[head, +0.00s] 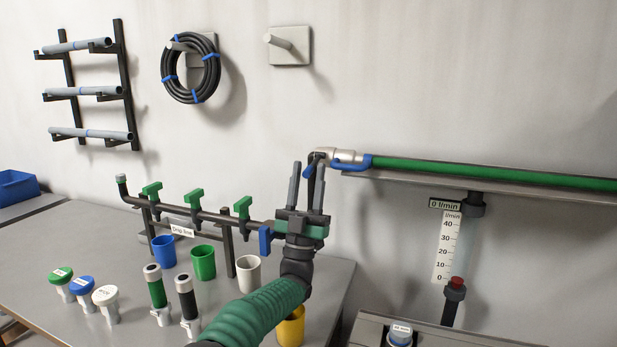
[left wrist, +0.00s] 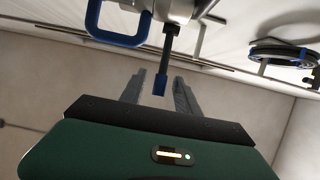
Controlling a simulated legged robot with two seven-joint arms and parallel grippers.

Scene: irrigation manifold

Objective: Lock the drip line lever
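A silver coupling (head: 340,156) with blue handles sits at the left end of the green pipe (head: 480,175). A dark lever (left wrist: 169,42) with a blue tip (left wrist: 160,84) extends from it; the head view shows this blue tip (head: 309,171) partly behind a finger. My left gripper (head: 307,170) points up below the coupling, fingers apart. In the left wrist view the gripper (left wrist: 159,82) has the blue tip between its fingertips in the picture, with gaps on both sides; contact is not visible. A blue loop handle (left wrist: 118,25) is upper left there. My right gripper is not in view.
A manifold labelled "Drip line" (head: 182,230) with green valve handles (head: 195,197) stands left of my arm. Cups (head: 203,262) and capped parts stand on the table (head: 120,225). A shelf (head: 420,182) supports the pipe; a flow gauge (head: 447,245) reads "0 l/min".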

